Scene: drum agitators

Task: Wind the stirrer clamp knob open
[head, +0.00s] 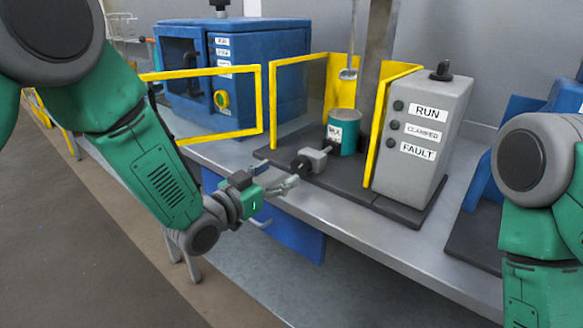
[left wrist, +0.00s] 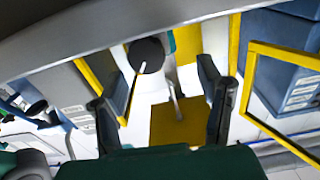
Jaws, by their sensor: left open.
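The black clamp knob (head: 301,165) sits on the front of a grey clamp block (head: 317,156), beside a teal can (head: 346,136) with a white label. In the left wrist view the knob (left wrist: 146,54) is a dark round face with a pale line, beyond my fingers and between them, left of centre. My left gripper (head: 290,184) is open and empty, in front of and slightly below the knob, apart from it. Its two fingers are spread in the left wrist view (left wrist: 163,108). My right arm shows at the right edge, but its gripper is out of view.
Yellow guard panels (head: 292,100) flank the can, and a stirrer rod (head: 349,74) hangs above it. A grey control box (head: 424,130) reading RUN, CLAMPED and FAULT stands right. A blue machine (head: 262,60) stands behind left. The bench's front edge (head: 350,228) runs below.

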